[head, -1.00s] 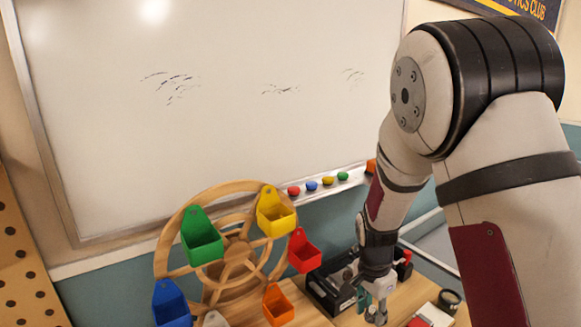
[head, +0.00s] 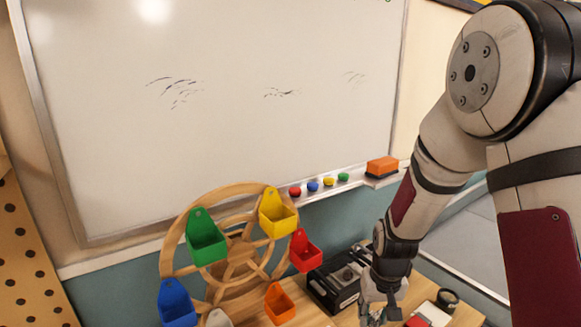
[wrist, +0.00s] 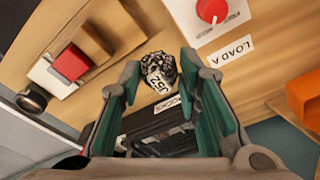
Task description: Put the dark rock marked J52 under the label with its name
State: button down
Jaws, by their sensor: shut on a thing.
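The dark speckled rock (wrist: 158,62) carries a white tag that reads J52. In the wrist view my gripper (wrist: 160,65) is shut on it, a teal finger on each side. A small white label (wrist: 180,104) that seems to read "ROCKS" is just beyond the rock, by the black box. Another label, LOAD A (wrist: 231,50), lies on the wood to the right. In the head view my gripper (head: 379,312) is low, just right of the black box (head: 325,290); the rock is not clear there.
A wooden wheel (head: 240,190) with coloured bins stands left of the black box. A red knob (wrist: 211,9) is at the top.

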dwell(0.3)
jog(key=w+a+b, duration=0.1)
jog(key=w+b, duration=0.5)
jog(key=b, duration=0.3)
jog(key=shift+w+a+f+b, duration=0.15)
jog(key=shift+f+b, duration=0.2)
jog(key=shift+f, duration=2.3)
jog(key=shift+w+a+f+b, duration=0.1)
jog(key=shift+f+b, duration=0.25)
jog(key=shift+f, duration=2.25)
jog(key=shift+f, duration=0.2)
jog(key=c, duration=1.5)
grip_release()
jog(key=shift+o, duration=0.2)
jog(key=shift+r, duration=0.15)
